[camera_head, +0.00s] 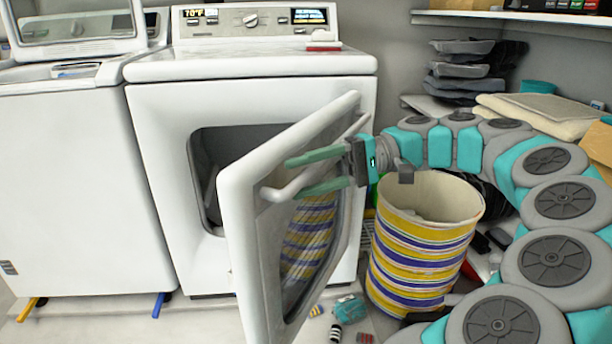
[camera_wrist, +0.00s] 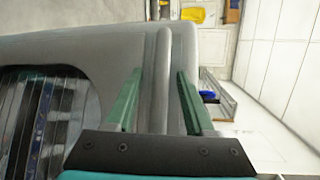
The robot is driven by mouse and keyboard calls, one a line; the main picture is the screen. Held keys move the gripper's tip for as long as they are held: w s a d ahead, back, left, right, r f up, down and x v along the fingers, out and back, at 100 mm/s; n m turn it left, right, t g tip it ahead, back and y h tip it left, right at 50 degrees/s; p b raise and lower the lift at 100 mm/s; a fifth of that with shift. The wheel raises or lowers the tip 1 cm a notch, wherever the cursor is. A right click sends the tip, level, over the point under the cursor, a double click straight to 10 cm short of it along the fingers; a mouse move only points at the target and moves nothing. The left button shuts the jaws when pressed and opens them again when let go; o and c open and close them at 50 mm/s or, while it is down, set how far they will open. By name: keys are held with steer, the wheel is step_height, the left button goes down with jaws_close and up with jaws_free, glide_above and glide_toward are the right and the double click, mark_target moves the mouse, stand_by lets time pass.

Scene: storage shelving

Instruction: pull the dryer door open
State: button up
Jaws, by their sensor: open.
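The white dryer (camera_head: 250,100) stands in the middle of the head view. Its dryer door (camera_head: 240,215) is swung well open toward the camera, and the drum opening (camera_head: 205,160) shows dark behind it.
A striped basket (camera_head: 420,245) stands right of the door, under my arm. A white washer (camera_head: 70,180) is at left. Shelves with folded cloths (camera_head: 535,110) are at right. Small items (camera_head: 345,310) lie on the floor below the door.

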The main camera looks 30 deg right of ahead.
mark_target(273, 165)
steer(key=shift+r, duration=0.15)
steer(key=shift+r, duration=0.3)
steer(key=shift+o, duration=0.2)
step_height(273, 165, up, 3)
steer(key=shift+s+f, duration=0.1)
steer(key=s+a, duration=0.1)
steer(key=s, duration=0.4)
steer(key=s+a+r, duration=0.1)
steer(key=s, duration=0.4)
steer(key=s+a, duration=0.2)
steer(key=s, duration=0.3)
steer(key=shift+s+r+b, duration=0.15)
steer(key=shift+s+b, duration=0.05)
steer(key=shift+b, duration=0.2)
steer(key=shift+c, duration=0.2)
